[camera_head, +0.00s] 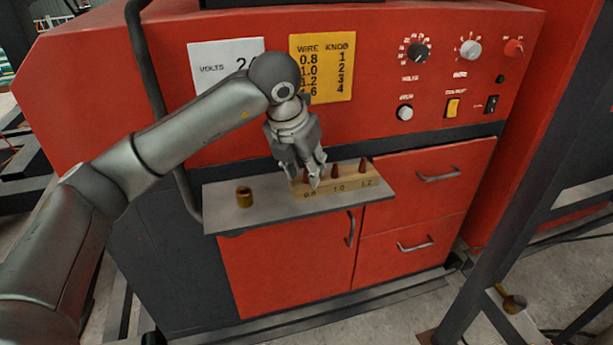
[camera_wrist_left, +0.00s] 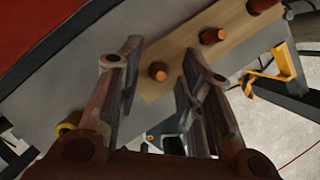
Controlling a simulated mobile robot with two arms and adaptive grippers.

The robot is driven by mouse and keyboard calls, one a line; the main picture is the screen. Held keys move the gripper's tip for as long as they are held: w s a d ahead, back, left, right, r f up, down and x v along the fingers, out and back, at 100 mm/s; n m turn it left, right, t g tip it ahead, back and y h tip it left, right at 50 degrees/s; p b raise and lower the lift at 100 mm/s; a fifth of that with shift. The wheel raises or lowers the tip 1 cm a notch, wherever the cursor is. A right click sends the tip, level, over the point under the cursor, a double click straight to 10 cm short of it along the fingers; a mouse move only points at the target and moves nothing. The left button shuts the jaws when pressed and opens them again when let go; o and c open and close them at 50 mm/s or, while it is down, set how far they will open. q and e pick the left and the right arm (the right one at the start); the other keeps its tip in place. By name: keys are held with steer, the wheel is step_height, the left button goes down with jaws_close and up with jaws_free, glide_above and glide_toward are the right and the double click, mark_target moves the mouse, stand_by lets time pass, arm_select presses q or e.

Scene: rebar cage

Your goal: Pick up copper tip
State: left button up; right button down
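A wooden block (camera_head: 352,185) marked 0.8, 1.0 and 1.2 sits on the grey shelf and holds several copper tips upright. One tip (camera_head: 335,171) stands at 1.0 and another (camera_head: 363,165) at 1.2. My left gripper (camera_head: 304,182) points down over the 0.8 end. In the left wrist view, the gripper (camera_wrist_left: 160,54) is open, with the tip at the 0.8 end (camera_wrist_left: 158,72) showing between its fingers, not clasped. Whether the fingers touch it, I cannot tell. In the head view the fingers partly hide that tip. My right gripper is not in view.
Dark metal bars (camera_head: 530,195) stand on the right.

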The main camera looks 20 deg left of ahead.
arm_select(q)
jaws_close()
steer(key=shift+r, duration=0.15)
